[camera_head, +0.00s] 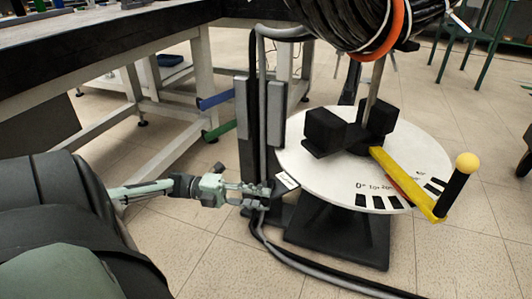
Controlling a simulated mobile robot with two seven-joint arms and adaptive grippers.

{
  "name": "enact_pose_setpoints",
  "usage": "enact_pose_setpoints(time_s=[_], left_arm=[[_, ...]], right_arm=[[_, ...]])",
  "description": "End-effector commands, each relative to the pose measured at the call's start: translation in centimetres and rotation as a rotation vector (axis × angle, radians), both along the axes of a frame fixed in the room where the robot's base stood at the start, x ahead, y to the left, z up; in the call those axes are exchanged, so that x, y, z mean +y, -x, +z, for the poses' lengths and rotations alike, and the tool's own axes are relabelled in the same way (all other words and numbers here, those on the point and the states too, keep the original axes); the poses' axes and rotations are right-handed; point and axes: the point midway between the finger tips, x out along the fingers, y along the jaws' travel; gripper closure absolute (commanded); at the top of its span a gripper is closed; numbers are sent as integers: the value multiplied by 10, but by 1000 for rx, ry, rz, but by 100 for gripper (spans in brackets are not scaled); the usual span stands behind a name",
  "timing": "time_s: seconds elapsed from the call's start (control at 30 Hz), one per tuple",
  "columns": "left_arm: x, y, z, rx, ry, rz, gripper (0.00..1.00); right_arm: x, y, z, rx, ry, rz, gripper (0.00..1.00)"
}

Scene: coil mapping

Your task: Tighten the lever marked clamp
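My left gripper (257,194) reaches in from the left, with its fingertips at the lower part of the black upright post (243,130). The fingers are small and dark against the post, so I cannot tell whether they are open, shut or holding anything. A small white label (288,180) sits just right of the fingertips, its text unreadable. I cannot make out a lever marked clamp; one at the fingertips would be hidden. A blue lever (216,100) and a green lever (219,130) stick out left of the post, above the gripper. My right gripper is not in view.
A white round dial plate (310,165) carries a yellow arm (405,180) with a black, yellow-knobbed handle (452,190). A cable coil (355,20) hangs above. Dark cables (290,262) run along the floor. A workbench (90,45) stands behind left. Floor at lower right is clear.

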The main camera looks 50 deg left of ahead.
Motion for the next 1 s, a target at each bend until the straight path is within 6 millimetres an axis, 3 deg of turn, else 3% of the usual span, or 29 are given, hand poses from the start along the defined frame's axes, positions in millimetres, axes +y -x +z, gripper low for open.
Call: enact_pose_setpoints(time_s=[0.2, 0.43, 0.63, 1.0], left_arm=[[41, 26, -1, 3, -3, 4, 69], [73, 48, 0, 1, -2, 3, 69], [83, 55, 0, 0, -1, 1, 69], [84, 56, 0, 1, -1, 0, 69]], right_arm=[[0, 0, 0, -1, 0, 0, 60], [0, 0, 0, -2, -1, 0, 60], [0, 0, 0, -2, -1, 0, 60], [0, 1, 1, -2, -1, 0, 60]])
